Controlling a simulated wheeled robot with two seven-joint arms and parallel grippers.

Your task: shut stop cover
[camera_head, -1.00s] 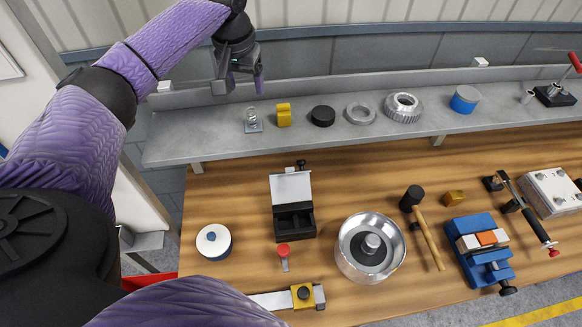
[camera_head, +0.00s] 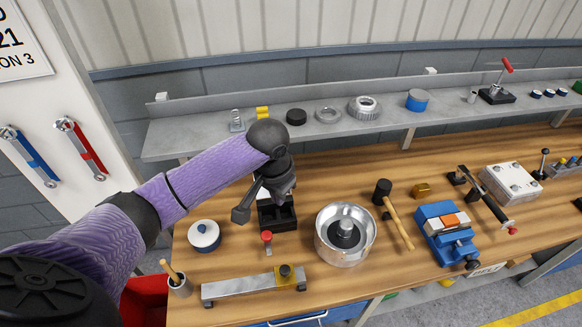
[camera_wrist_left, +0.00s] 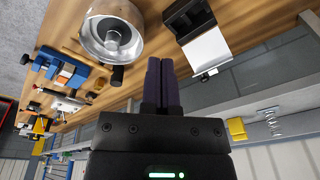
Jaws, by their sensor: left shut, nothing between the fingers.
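A small black box (camera_head: 279,216) with a pale hinged lid, which I take to be the stop cover, sits on the wooden bench. In the left wrist view the black box (camera_wrist_left: 187,14) is open and its pale lid (camera_wrist_left: 207,52) is swung back from it. In the head view my left gripper (camera_head: 277,190) is in front of the lid and hides most of it. In the left wrist view my shut left gripper (camera_wrist_left: 162,62) is empty, with its purple fingers beside the lid and apparently apart from it. My right gripper is not in view.
A red knob (camera_head: 267,237) stands just in front of the box. A silver bowl (camera_head: 330,250) is close on its right, and a white-and-blue round pot (camera_head: 204,236) is on its left. A grey shelf (camera_head: 185,140) with several parts runs behind.

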